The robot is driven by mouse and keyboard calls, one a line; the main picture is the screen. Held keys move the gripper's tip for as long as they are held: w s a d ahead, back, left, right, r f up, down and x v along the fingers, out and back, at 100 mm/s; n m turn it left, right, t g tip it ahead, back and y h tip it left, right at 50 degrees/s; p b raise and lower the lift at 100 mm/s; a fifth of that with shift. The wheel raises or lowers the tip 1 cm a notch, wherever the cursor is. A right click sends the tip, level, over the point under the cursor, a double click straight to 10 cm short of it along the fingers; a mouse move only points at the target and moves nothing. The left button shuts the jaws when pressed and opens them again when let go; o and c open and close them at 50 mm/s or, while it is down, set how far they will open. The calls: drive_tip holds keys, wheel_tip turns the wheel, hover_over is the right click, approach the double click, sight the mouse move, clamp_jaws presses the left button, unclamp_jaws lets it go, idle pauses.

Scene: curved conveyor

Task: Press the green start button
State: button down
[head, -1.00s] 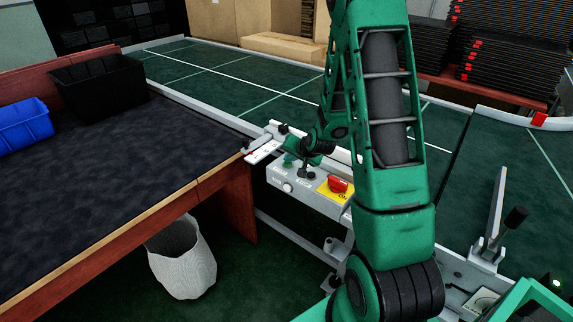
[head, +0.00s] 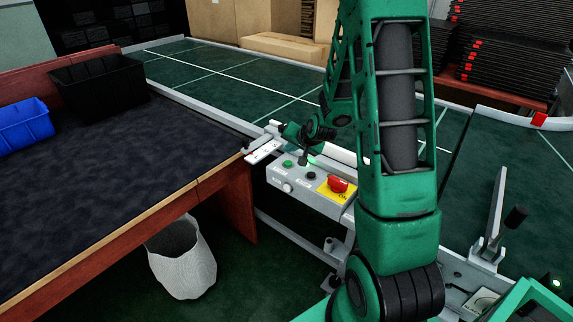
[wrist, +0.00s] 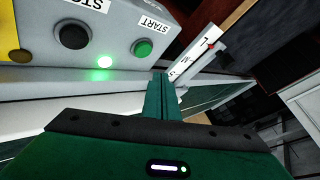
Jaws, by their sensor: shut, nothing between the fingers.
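The green start button (head: 288,163) sits on the top of a grey control box (head: 277,175) beside the conveyor. It also shows in the wrist view (wrist: 143,47), next to its START label. My gripper (wrist: 158,76) is shut and empty, its fingertips beside the start button and apart from it in the wrist view. In the head view my gripper (head: 303,159) is small and partly hidden, just right of the button. A green light (wrist: 104,62) glows on the box between the start button and the black stop button (wrist: 73,36).
A red switch (head: 338,184) on a yellow plate and a white knob (head: 287,188) are on the same box. A dark-topped table (head: 110,165) stands to the left, with a white bin (head: 182,265) below. The green conveyor belt (head: 215,72) runs behind the box.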

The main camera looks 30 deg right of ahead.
drive_tip(key=shift+r, duration=1)
drive_tip(key=shift+s, duration=0.1)
drive_tip(key=s+a+r+n+g, duration=0.1)
drive_tip(key=s+a+r+g, duration=0.1)
drive_tip(key=s, duration=1.1)
drive_tip(key=s+a+r+n+g, duration=0.1)
drive_tip(key=s+r+g, duration=0.3)
drive_tip(key=s, duration=0.9)
drive_tip(key=s+a+r+n+g+y, duration=0.1)
drive_tip(key=s+r, duration=0.5)
drive_tip(key=s, duration=0.7)
drive_tip(key=shift+s+a+n+g, duration=0.3)
drive_tip(key=shift+a+g, duration=0.55)
drive_tip(key=shift+g, duration=0.25)
